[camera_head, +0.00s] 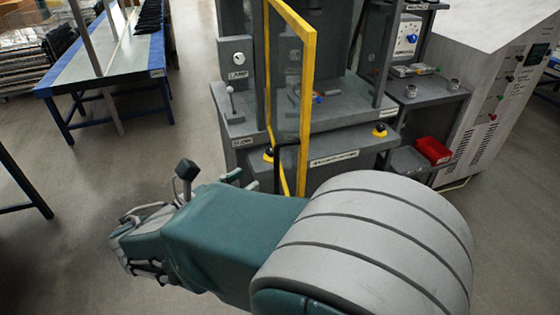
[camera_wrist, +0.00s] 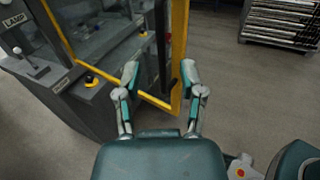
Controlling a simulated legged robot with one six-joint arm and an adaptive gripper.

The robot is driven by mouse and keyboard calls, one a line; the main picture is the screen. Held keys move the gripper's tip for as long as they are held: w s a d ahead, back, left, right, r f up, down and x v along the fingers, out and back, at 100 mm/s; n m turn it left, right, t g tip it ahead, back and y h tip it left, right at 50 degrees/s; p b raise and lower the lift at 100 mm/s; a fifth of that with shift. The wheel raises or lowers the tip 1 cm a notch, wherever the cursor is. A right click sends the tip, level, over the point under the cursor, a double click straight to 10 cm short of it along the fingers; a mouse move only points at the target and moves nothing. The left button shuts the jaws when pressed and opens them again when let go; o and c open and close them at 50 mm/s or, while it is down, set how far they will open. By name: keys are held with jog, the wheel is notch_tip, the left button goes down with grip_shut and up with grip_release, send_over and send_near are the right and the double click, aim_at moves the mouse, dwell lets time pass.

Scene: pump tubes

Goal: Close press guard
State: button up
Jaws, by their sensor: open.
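The press guard, a clear panel in a yellow frame (camera_head: 308,100), stands swung out from the front of the grey press (camera_head: 345,108), with the press opening visible beside it. A black handle (camera_head: 280,168) is on the guard. In the wrist view the yellow frame (camera_wrist: 180,35) and the black handle (camera_wrist: 161,45) appear between and beyond my fingers. My gripper (camera_wrist: 160,72) is open and empty, its two fingers spread towards the guard. Contact with the handle cannot be told.
The press base carries a lever (camera_head: 230,100), a lamp box (camera_head: 236,58) and yellow-black buttons (camera_head: 380,130). A red bin (camera_head: 433,150) sits to the right beside a grey cabinet (camera_head: 495,85). A blue-legged table (camera_head: 105,65) stands back left. The floor (camera_head: 60,240) at left is clear.

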aim_at(277, 162)
jog(key=x, duration=0.8)
jog(key=shift+w+d, duration=0.25)
jog(key=shift+d, duration=0.1)
jog(key=shift+a, duration=0.15)
jog(key=c, duration=0.4)
grip_shut()
